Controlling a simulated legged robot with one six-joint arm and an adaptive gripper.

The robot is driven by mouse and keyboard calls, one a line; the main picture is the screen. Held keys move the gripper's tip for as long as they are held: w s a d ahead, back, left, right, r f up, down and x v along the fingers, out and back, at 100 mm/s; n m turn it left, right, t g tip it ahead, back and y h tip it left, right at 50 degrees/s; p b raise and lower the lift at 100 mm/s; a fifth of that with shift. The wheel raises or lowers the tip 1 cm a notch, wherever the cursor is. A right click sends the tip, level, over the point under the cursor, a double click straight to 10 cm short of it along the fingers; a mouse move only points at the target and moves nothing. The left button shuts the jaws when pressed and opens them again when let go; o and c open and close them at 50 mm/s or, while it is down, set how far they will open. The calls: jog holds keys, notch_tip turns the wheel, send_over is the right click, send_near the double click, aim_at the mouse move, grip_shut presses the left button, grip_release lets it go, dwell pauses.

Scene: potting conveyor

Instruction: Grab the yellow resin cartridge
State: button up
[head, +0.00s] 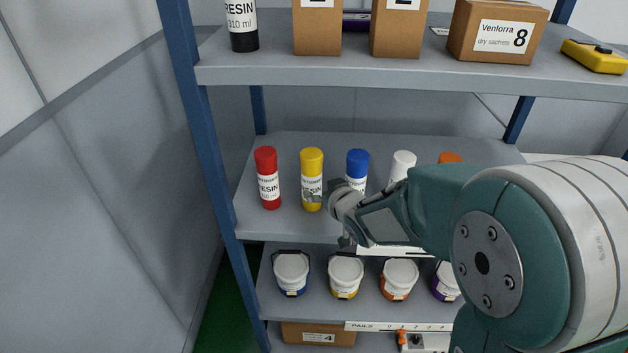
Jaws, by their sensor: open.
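The yellow resin cartridge (312,167) stands upright on the middle shelf, between a red cartridge (267,170) on its left and a blue cartridge (357,166) on its right. My gripper (328,214) is open, in front of the shelf and just right of the yellow cartridge in the picture. A grey finger part overlaps the lower label of the yellow cartridge, so some of the print is hidden. I cannot tell whether it touches the cartridge. No cartridge is seen between the fingers.
A white cartridge (403,164) and an orange one (450,157) stand farther right, partly behind my arm. The upper shelf (400,76) holds boxes (497,32), a black cartridge (243,27) and a yellow device (595,58). Several white pails (291,270) stand below. A blue post (196,120) rises left.

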aim_at(315, 184)
jog(key=shift+w+a+f, duration=0.25)
jog(key=shift+w+a, duration=0.25)
jog(key=shift+a, duration=0.1)
jog(key=x, duration=0.4)
jog(key=shift+w+f, duration=0.1)
jog(key=shift+w, duration=0.1)
jog(key=shift+w+f, duration=0.1)
jog(key=shift+w, duration=0.25)
jog(key=shift+a, duration=0.1)
jog(key=c, duration=1.3)
